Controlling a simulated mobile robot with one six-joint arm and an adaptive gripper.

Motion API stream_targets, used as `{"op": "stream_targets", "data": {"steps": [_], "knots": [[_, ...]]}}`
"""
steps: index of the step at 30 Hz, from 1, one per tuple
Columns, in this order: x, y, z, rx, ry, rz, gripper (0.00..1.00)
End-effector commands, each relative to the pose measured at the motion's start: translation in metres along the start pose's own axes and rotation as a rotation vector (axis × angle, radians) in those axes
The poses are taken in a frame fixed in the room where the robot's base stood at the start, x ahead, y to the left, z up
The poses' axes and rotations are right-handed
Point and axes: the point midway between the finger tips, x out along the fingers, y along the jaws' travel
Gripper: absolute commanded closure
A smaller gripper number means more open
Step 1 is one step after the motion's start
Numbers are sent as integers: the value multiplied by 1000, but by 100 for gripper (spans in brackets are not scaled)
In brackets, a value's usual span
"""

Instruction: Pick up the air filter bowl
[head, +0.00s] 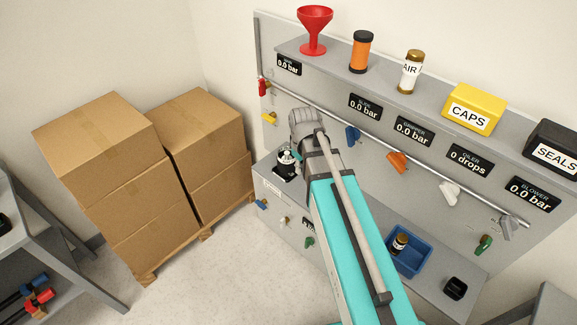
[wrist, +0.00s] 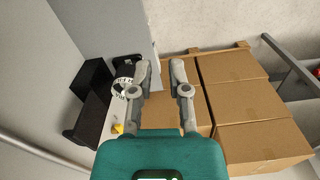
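No part is clearly labelled as the air filter bowl. A small jar with a white AIR label (head: 411,72) stands upright on the top shelf in the head view. A small dark jar (head: 400,243) sits in a blue tray on the lower ledge. A black and white round fitting (head: 286,160) stands at the ledge's left end, partly hidden by my arm. A white ringed part (wrist: 122,88) shows left of my fingers in the wrist view. My gripper (wrist: 163,68) is open, with nothing seen between its fingers. My arm hides the gripper's fingers in the head view.
Stacked cardboard boxes (head: 99,160) stand on pallets left of the panel; they also show in the wrist view (wrist: 235,100). A red funnel (head: 314,30), an orange cylinder (head: 361,52), a yellow CAPS box (head: 474,108) and a black SEALS box (head: 553,148) line the shelf. Valve handles stick out of the panel.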

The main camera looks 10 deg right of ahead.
Motion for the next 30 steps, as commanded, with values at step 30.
{"op": "stream_targets", "data": {"steps": [30], "knots": [[41,102,-181,-1295,1,0,78]]}}
